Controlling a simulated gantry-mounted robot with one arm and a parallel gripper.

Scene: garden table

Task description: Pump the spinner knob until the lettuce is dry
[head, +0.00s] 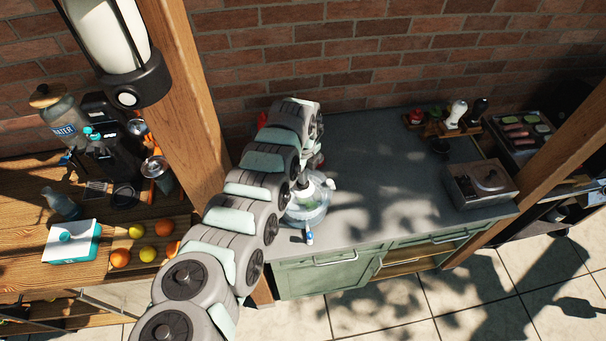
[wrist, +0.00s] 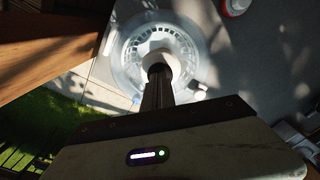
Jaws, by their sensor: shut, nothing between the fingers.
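The salad spinner (head: 306,213) stands on the grey counter near its front left corner. It has a clear bowl with something green inside. In the wrist view the spinner (wrist: 128,62) shows from above, with a slotted ring in its clear lid. Its white knob (wrist: 172,62) is at the centre, partly hidden by my gripper. My gripper (wrist: 157,70) is shut, with its fingertips over the knob; I cannot tell whether they touch it. In the head view my arm hides much of the spinner, and the fingertips are hard to make out.
A small blue and white bottle (head: 309,235) stands at the counter's front edge beside the spinner. A wooden post (head: 183,95) rises at the left. A metal box (head: 480,185) and a condiment tray (head: 445,125) are at the right. The counter's middle (head: 385,185) is clear.

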